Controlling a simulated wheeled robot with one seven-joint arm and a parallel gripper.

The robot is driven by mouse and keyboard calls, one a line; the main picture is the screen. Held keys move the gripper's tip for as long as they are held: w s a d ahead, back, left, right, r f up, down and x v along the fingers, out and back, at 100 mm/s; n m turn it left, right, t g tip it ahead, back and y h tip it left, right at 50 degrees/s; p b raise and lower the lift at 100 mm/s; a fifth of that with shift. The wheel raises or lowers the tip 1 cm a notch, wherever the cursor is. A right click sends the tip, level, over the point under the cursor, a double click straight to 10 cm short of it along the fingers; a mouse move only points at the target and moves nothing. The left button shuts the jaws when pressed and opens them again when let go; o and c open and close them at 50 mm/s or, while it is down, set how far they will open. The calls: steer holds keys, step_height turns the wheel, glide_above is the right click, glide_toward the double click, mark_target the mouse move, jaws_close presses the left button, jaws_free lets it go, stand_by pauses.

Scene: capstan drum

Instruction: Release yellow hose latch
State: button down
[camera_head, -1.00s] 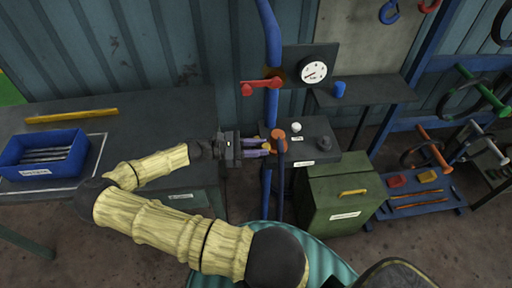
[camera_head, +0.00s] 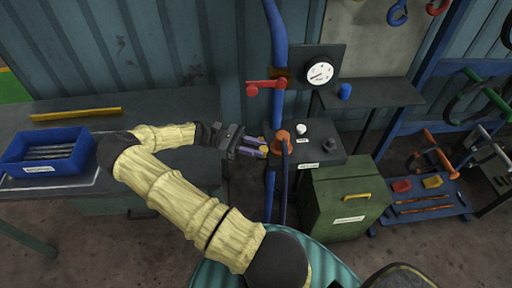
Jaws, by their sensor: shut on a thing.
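The yellow hose latch (camera_head: 264,150) is a small yellow piece at the tips of my gripper. It sits just left of an orange-brown fitting (camera_head: 282,136) with a dark hose (camera_head: 285,180) hanging from it. My gripper (camera_head: 262,148) comes in from the left, tilted slightly down to the right, with its purple-grey fingers shut on the yellow latch. The fingers hide part of the latch, and its exact joint to the hose is too small to make out.
A blue upright pipe (camera_head: 277,50) with a red lever valve (camera_head: 266,85) stands behind my gripper. A dark box with knobs (camera_head: 322,152) is just right of the fitting. A green cabinet (camera_head: 345,200) stands below right. A blue bin (camera_head: 45,154) is on the left bench (camera_head: 90,118).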

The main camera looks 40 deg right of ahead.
steer(key=c, duration=1.1)
jaws_free()
steer(key=shift+c, duration=0.2)
steer(key=b+v, duration=0.4)
steer(key=v, duration=1.3)
steer(key=shift+a, duration=0.25)
steer(key=shift+w, duration=0.15)
